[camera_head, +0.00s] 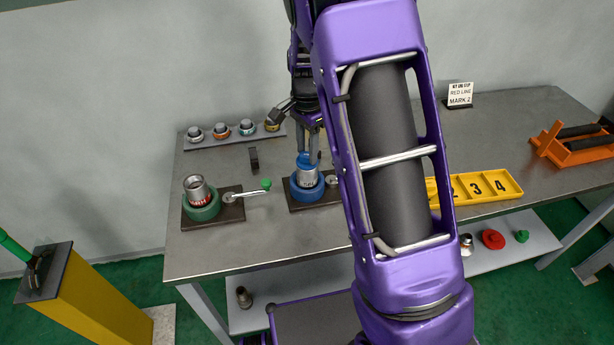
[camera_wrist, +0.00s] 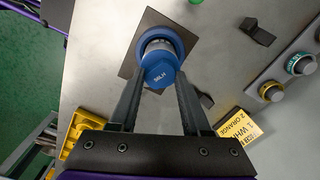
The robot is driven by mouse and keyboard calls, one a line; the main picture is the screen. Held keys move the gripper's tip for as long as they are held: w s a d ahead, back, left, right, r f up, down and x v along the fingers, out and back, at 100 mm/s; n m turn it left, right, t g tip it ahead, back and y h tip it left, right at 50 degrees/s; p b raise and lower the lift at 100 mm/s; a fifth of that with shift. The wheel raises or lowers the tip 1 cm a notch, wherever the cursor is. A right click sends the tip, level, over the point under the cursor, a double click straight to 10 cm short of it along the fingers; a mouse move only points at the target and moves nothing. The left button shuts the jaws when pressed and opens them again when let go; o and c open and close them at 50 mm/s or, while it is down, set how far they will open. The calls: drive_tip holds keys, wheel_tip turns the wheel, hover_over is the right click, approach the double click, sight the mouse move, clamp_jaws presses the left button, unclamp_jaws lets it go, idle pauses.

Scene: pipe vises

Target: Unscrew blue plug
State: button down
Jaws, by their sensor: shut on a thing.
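The blue plug (camera_wrist: 160,72) sits at the top of a metal pipe fitting, which stands upright in the blue vise (camera_head: 307,193). In the head view the blue plug (camera_head: 304,160) shows just under my gripper. My gripper (camera_head: 309,150) points down from above, and its two fingers are shut on the plug. In the wrist view the fingers of my gripper (camera_wrist: 157,85) reach to the plug's two sides. The metal pipe fitting (camera_head: 308,176) is partly visible below the plug. My arm hides the right side of the blue vise's plate.
A green vise (camera_head: 202,212) with a metal fitting and a green-knobbed handle (camera_head: 266,185) stands to the left. A rack with several plugs (camera_head: 221,131) is at the back left. A yellow numbered tray (camera_head: 480,188) and an orange rack (camera_head: 573,144) lie to the right.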

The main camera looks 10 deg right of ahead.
drive_tip(key=m, duration=0.5)
drive_tip(key=shift+m, duration=0.4)
drive_tip(key=m, duration=0.4)
drive_tip(key=shift+m, duration=0.4)
drive_tip(key=shift+c, duration=2.2)
unclamp_jaws()
drive_tip(key=shift+r, duration=0.15)
drive_tip(key=shift+r, duration=1)
